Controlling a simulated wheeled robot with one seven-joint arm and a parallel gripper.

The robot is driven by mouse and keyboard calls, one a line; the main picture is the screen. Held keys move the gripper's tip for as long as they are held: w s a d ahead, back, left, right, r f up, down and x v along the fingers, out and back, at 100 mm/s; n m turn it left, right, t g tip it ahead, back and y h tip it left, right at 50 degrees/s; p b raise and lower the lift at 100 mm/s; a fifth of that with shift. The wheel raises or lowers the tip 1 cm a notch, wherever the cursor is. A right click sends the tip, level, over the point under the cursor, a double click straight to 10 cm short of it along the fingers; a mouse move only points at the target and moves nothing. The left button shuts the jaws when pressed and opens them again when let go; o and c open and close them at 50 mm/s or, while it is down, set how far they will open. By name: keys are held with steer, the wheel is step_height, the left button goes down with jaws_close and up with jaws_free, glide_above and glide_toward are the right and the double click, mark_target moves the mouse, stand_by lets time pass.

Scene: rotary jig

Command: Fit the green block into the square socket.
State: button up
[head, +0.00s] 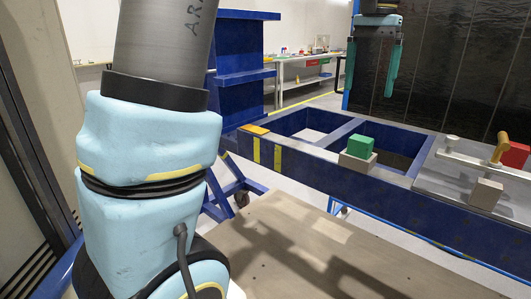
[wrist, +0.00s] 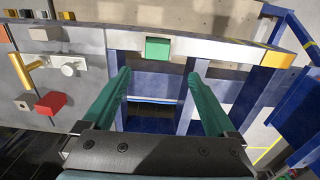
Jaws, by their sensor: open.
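The green block (head: 360,145) sits on top of or partly inside a beige square block (head: 357,161) on the blue frame's near rail. I cannot tell how deep it sits, and no socket opening shows. In the wrist view the green block (wrist: 158,48) lies beyond the fingertips, roughly centred between them. My gripper (head: 369,102) hangs fingers down, above and behind the block in the head view. In the wrist view my gripper (wrist: 162,66) has its two green fingers wide apart, with nothing between them and not touching the block.
A grey plate (head: 440,176) on the right bears a yellow handle (head: 500,148), a pale knob (head: 452,142), a red block (head: 515,153) and another beige block (head: 487,194). The blue frame (head: 300,147) has open bays. A blue rack (head: 240,75) stands behind, left.

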steer(key=w+a+f+n, duration=0.3)
steer(key=a+f+n, duration=0.1)
steer(key=a+f, duration=1.15)
steer(key=s+a+f+n, duration=0.1)
steer(key=s+a+f, duration=0.2)
steer(key=a, duration=0.4)
steer(key=s+a+f+n+t, duration=0.1)
steer(key=s+a+f+n, duration=0.1)
steer(key=s+a+f, duration=0.2)
steer(key=a, duration=0.3)
steer(key=shift+s+f+t, duration=0.15)
steer(key=shift+f+t, duration=0.15)
steer(key=shift+f, duration=0.05)
steer(key=shift+a, duration=0.1)
